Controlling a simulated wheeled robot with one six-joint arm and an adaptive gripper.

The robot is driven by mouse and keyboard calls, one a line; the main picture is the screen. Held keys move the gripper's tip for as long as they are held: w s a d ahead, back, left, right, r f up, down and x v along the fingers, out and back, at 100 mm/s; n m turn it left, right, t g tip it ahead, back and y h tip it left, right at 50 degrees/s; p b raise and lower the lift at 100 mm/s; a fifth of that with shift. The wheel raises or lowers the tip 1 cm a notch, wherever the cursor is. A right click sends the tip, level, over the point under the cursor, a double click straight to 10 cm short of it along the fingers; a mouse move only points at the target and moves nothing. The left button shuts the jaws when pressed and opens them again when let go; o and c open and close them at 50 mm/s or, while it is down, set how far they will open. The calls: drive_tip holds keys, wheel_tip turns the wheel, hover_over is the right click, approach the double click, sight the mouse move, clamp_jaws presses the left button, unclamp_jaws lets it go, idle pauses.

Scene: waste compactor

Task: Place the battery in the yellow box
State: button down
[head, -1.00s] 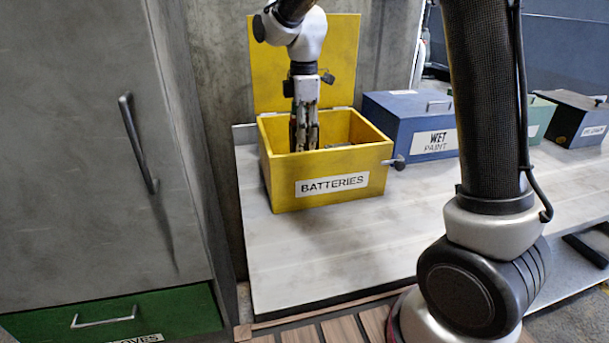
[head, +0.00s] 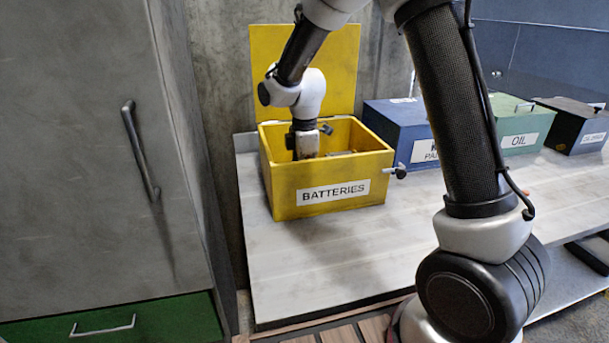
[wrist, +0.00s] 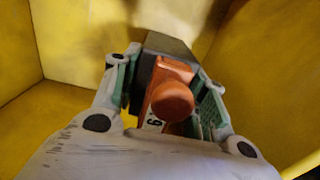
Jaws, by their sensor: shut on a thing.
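The yellow box (head: 285,192), labelled BATTERIES, stands on the pale bench with its lid (head: 342,70) raised at the back. My gripper (wrist: 165,88) is down inside the box; in the head view its fingers are hidden behind the front wall. In the wrist view it is shut on the battery (wrist: 173,98), an orange-ended thing with a round knob and a dark body, between the green-padded fingers. The box's yellow walls surround it. A grey block end (wrist: 168,44) shows just beyond; I cannot tell if it belongs to the battery. Contact with the box floor is unclear.
A blue box (head: 385,130) stands right of the yellow box, then a green OIL box (head: 515,130) and a dark box (head: 575,120). A grey cabinet (head: 70,150) is on the left. The bench front (head: 310,260) is clear.

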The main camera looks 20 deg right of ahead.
drive_tip(key=c, duration=0.8)
unclamp_jaws()
drive_tip(key=shift+f, duration=0.1)
